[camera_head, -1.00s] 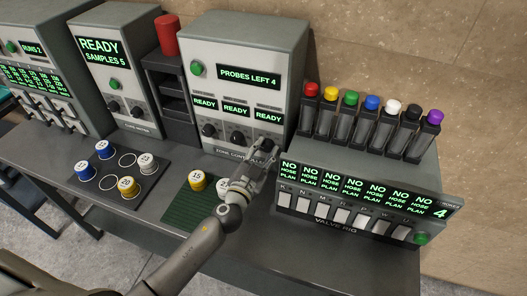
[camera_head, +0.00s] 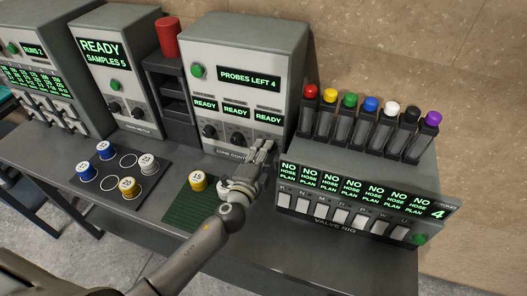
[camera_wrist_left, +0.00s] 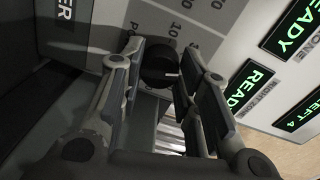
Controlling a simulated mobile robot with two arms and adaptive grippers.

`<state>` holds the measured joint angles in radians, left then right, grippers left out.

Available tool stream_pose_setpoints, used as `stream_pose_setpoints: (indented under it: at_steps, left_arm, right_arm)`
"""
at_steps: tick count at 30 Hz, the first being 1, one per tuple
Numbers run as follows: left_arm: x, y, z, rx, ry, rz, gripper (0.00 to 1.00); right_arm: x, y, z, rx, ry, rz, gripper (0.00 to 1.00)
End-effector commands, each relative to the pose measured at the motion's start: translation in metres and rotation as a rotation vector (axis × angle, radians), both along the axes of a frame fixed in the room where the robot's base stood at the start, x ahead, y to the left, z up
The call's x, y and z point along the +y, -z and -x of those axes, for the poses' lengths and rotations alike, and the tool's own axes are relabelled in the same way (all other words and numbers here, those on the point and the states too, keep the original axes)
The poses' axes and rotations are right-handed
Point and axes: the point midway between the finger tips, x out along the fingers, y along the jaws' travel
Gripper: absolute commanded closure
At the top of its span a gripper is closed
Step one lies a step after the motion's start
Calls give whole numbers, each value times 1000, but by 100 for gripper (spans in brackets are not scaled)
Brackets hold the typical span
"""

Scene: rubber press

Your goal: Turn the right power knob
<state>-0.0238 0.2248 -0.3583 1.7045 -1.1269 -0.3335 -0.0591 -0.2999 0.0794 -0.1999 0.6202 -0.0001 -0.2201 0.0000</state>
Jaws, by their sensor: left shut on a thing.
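The grey zone control box (camera_head: 222,36) stands at the back middle, with three READY screens over a row of dark knobs. The left knob (camera_head: 208,131) and middle knob (camera_head: 238,138) show plainly. The right knob is mostly hidden behind my left gripper (camera_head: 267,146) in the head view. In the left wrist view the right knob (camera_wrist_left: 157,71) is a round black knob with a light pointer mark and a printed scale beside it. The fingers of my left gripper (camera_wrist_left: 158,78) lie on both sides of this knob and are shut on it. My right gripper is not in view.
The valve rig (camera_head: 345,226) with colour-capped tubes stands close to the right of my left gripper. A green mat (camera_head: 180,215) with a yellow spool (camera_head: 198,181) lies in front of the box. A dark tray (camera_head: 112,192) with several spools lies further left.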

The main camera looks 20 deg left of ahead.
Motion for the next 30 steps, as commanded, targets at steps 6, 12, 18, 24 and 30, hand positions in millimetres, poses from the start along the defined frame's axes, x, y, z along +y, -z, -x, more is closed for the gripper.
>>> stream_pose_setpoints:
  at_steps: [6,12,18,24,30]
  left_arm:
    - [-1,0,0,-6,1,-207,93]
    - [-1,0,0,-13,1,-397,93]
    - [-1,0,0,-18,0,-588,93]
    - [-1,-1,0,-26,1,-775,93]
    - [-2,0,0,-32,1,-936,93]
  right_arm:
    - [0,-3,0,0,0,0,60]
    - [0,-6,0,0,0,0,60]
    - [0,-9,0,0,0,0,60]
    - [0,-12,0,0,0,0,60]
    - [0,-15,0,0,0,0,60]
